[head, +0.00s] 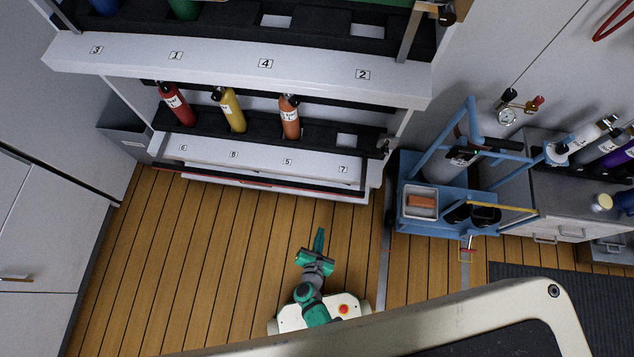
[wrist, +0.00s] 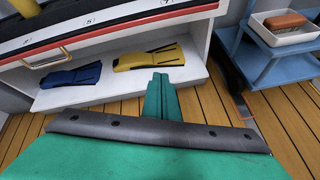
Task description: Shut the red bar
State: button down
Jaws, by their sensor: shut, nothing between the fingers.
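The red bar (head: 270,184) is a thin red strip running along the low front edge of the white cylinder rack, below the number labels. In the wrist view the red bar (wrist: 120,29) crosses the upper left, over an open lower shelf. Whether it is latched cannot be told. My green gripper (head: 319,238) is in front of the rack's lower right part, apart from the bar. In the wrist view my gripper (wrist: 159,92) has its fingers together and empty, pointing toward the lower shelf.
Red (head: 175,103), yellow (head: 230,110) and orange (head: 290,118) cylinders stand in the rack's lower row. Blue (wrist: 70,76) and yellow (wrist: 150,56) flat items lie on the bottom shelf. A blue trolley (head: 412,171) stands right of the rack. Wooden floor before the rack is clear.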

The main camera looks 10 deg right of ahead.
jog(key=w+d+f+n+t, duration=0.1)
jog(key=w+f+n, duration=0.1)
jog(key=w, duration=0.5)
jog(key=w+d+f+n+t, duration=0.1)
jog(key=w+f+n, duration=0.1)
jog(key=w, duration=0.5)
jog(key=r, duration=0.4)
jog(key=shift+s+a+r, duration=0.15)
jog(key=shift+s+r, duration=0.05)
jog(key=shift+r, duration=0.1)
